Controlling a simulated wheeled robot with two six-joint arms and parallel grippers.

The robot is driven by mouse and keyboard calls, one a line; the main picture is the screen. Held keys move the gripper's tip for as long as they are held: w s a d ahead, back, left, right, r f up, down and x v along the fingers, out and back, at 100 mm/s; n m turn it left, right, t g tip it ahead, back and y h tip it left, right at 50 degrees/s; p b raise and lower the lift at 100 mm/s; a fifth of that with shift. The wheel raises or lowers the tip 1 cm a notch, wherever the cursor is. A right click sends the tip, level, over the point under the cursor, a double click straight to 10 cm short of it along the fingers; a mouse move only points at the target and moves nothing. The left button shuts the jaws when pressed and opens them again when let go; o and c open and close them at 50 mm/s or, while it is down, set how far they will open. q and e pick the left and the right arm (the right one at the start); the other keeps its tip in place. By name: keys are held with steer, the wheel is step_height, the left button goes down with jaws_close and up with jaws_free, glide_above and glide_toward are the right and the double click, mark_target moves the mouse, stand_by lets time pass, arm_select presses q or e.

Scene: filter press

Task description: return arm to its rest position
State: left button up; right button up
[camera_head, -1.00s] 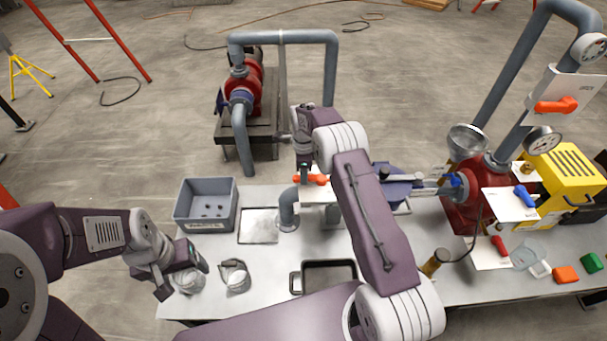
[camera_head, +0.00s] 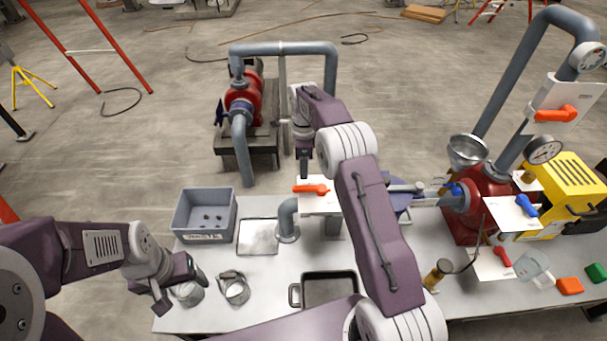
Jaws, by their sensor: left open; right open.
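My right arm reaches forward over the middle of the bench. Its gripper (camera_head: 305,172) points down, open and empty, just behind and above the orange lever handle (camera_head: 311,189) on a white plate. The handle is now in plain view, with a gap between it and the gripper. My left gripper (camera_head: 180,286) is open low at the left, over or close to a clear cup (camera_head: 190,294). It partly covers that cup; I cannot tell whether they touch.
The bench (camera_head: 262,275) holds a grey bin (camera_head: 203,236) with small dark parts, a flat metal tray (camera_head: 258,237), a second cup (camera_head: 236,290) and a black pan (camera_head: 330,287). Grey piping (camera_head: 288,215) stands near the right arm. A red pump and yellow machine (camera_head: 568,182) stand right.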

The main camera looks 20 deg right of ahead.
stand_by(0.4)
step_height(320, 180, up, 7)
steer(key=t, duration=0.1)
steer(key=s+a+r+n, duration=0.1)
steer(key=s+r+n, duration=0.15)
steer(key=s, duration=0.55)
steer(key=s+f+n, duration=0.4)
steer(key=s+n, duration=0.5)
steer(key=s, duration=0.1)
steer(key=s+f+n, duration=0.5)
steer(key=s+n, duration=0.4)
steer(key=s, duration=0.1)
steer(key=shift+a, duration=0.2)
steer(key=shift+f+n, duration=0.1)
steer(key=shift+n, duration=0.15)
